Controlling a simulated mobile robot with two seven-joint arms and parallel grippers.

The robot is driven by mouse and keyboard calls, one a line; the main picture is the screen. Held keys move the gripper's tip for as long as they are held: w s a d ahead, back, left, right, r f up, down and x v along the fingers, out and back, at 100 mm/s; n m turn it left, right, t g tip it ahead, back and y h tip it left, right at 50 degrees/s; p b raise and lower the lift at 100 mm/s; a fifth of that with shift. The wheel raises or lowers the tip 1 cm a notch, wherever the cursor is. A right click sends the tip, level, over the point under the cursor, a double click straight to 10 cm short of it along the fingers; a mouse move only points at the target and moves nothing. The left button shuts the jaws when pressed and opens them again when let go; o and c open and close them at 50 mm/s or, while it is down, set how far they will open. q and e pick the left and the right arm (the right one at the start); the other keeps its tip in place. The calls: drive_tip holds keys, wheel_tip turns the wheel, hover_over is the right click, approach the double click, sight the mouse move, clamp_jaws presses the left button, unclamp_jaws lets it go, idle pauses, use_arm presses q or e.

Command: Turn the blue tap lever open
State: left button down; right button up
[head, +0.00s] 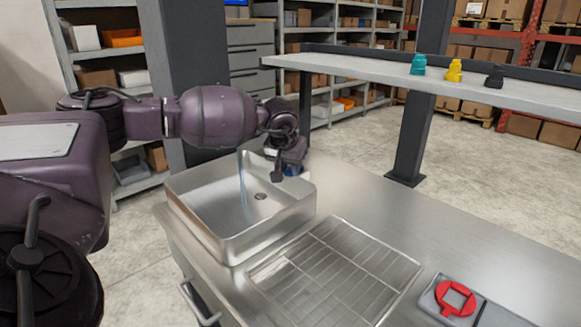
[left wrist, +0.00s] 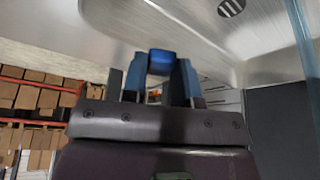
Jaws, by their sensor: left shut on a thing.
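The blue tap lever (left wrist: 161,62) sits between the two fingers of my left gripper (left wrist: 161,74), which is shut on it in the left wrist view. In the head view my left gripper (head: 289,163) is at the back right corner of the steel sink (head: 232,237), and my wrist hides most of the tap. A thin bluish stream of water (head: 242,180) falls into the sink. The stream (left wrist: 303,35) also shows at the right of the left wrist view. My right gripper is not in view.
A wire drying rack (head: 335,270) lies right of the sink on the steel counter (head: 400,225). A raised shelf (head: 450,82) bears teal, yellow and black items. The counter's middle is clear.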

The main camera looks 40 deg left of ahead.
use_arm(q)
drive_tip(key=c, duration=0.9)
unclamp_jaws()
drive_tip(key=p+v, duration=0.1)
drive_tip(key=v, duration=1)
drive_tip(key=shift+f, duration=0.1)
